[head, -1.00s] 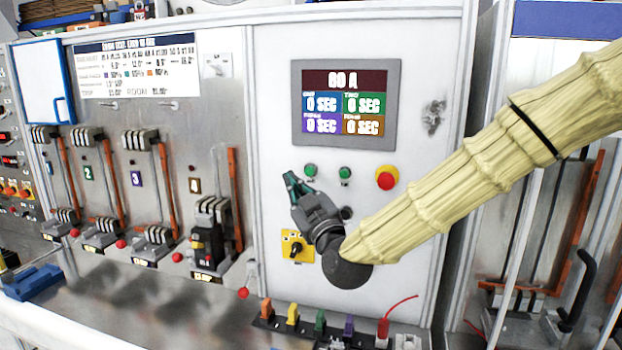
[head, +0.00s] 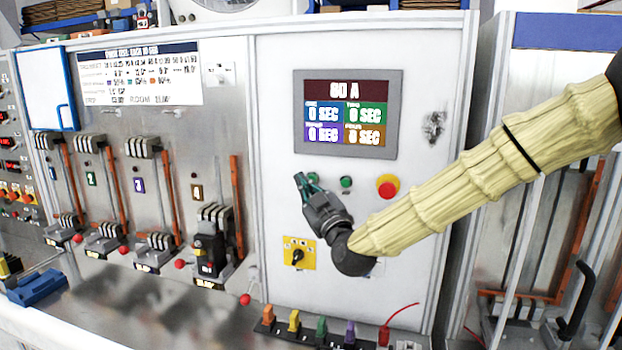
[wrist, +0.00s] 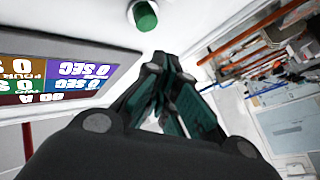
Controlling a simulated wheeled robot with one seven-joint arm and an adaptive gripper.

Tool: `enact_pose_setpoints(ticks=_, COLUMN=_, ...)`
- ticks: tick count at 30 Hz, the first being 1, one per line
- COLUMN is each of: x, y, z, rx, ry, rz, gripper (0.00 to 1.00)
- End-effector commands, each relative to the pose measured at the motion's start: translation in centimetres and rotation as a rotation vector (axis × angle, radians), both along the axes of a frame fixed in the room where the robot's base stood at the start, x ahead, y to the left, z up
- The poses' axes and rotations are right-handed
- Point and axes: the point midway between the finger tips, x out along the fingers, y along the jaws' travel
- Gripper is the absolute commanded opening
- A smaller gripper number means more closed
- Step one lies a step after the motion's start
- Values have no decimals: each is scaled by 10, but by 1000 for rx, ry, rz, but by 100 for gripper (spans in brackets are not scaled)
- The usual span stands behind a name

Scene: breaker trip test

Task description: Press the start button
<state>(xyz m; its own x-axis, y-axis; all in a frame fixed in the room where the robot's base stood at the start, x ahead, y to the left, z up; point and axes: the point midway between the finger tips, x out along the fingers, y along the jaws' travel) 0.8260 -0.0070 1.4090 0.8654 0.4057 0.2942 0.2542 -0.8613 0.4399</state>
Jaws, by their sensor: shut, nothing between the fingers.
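The front panel (head: 300,222) carries a row of controls below the screen. One green button (head: 346,182) shows clearly right of my gripper (head: 300,178). The left green button is largely hidden by my fingers in the head view. In the wrist view a green button with a pale collar (wrist: 145,15) stands just beyond my shut fingertips (wrist: 166,60), slightly left of them, with a visible gap in the picture. My gripper is shut and empty, with green finger pads, and points at the panel. Button labels are not readable.
A red mushroom button on a yellow plate (head: 387,187) sits to the right. The screen (head: 347,114) reads 80 A and 0 SEC. Coloured plugs (head: 293,320) line the bench below.

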Motion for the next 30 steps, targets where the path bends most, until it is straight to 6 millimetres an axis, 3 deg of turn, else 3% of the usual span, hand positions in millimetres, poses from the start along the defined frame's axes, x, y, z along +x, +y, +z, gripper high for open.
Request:
enact_pose_setpoints(ticks=9, x=20, y=-6, z=-1, rx=-1, ry=-3, rz=0, gripper=0)
enact_pose_setpoints(ticks=30, x=22, y=-7, z=0, rx=0, ry=-2, rz=1, gripper=0)
